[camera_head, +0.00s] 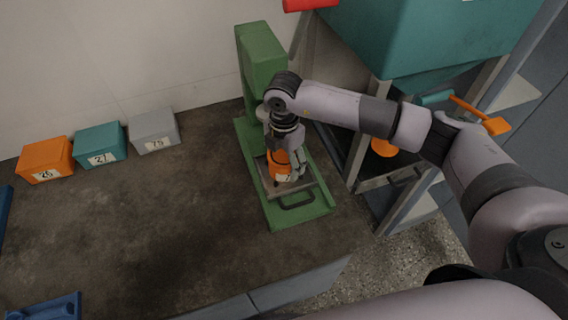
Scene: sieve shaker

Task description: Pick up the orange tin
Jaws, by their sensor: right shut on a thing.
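The orange tin (278,167) stands on the plate of the green sieve shaker (250,152), with a pale label on its front. My right gripper (287,158) reaches down over it from above and is shut on it, with its fingers hiding part of the tin. I cannot tell whether the tin's base touches the plate. My left gripper is not in view.
Orange, teal and grey numbered boxes (100,158) stand along the wall at the left. A blue tray (52,308) lies at the front left. A teal hopper (425,45) on a metal frame stands to the right. The middle of the dark bench (150,230) is clear.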

